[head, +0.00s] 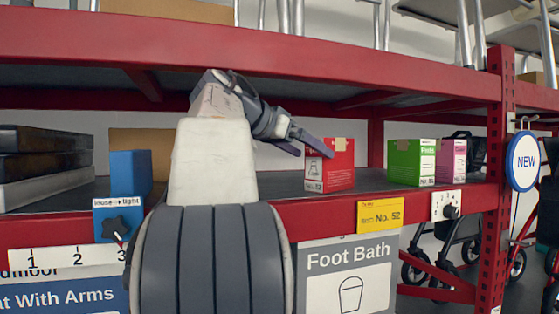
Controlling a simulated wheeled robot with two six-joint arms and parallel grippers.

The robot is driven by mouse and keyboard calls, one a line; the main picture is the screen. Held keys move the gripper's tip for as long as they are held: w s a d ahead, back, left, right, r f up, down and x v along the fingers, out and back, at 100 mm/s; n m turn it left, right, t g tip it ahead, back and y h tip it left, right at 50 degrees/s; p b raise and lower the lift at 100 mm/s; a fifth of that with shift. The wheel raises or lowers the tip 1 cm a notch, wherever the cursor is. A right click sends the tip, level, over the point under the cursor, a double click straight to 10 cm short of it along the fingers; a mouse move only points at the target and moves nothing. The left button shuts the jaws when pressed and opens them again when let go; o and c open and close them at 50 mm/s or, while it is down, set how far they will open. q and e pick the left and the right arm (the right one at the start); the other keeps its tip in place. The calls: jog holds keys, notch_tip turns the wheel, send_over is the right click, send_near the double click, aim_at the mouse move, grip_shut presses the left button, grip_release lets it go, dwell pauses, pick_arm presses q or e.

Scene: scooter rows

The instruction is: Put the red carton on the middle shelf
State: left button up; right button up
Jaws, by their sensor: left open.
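The red carton (338,173) stands upright on the shelf (300,215) between the two red beams, near its front edge, above a yellow tag (380,215). Its front reads "No. 52". My left gripper (313,151) reaches over this shelf from the left, beside the carton's upper left. Its jaws are open, and one finger overlaps the carton's upper left in the picture. I cannot tell whether it touches. My left forearm hides part of the shelf. My right gripper is not in view.
A green carton (405,162) and a pink carton (452,160) stand to the right. A blue box (130,173) and dark flat boxes (45,165) are at left. The upper red beam (250,45) and a post (493,200) bound the space. Bare shelf lies between the red and green cartons.

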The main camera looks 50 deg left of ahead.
pick_arm(q)
jog(key=s+b, duration=0.1)
jog(key=s, duration=0.7)
jog(key=shift+s+b, duration=0.3)
jog(key=shift+b, duration=0.05)
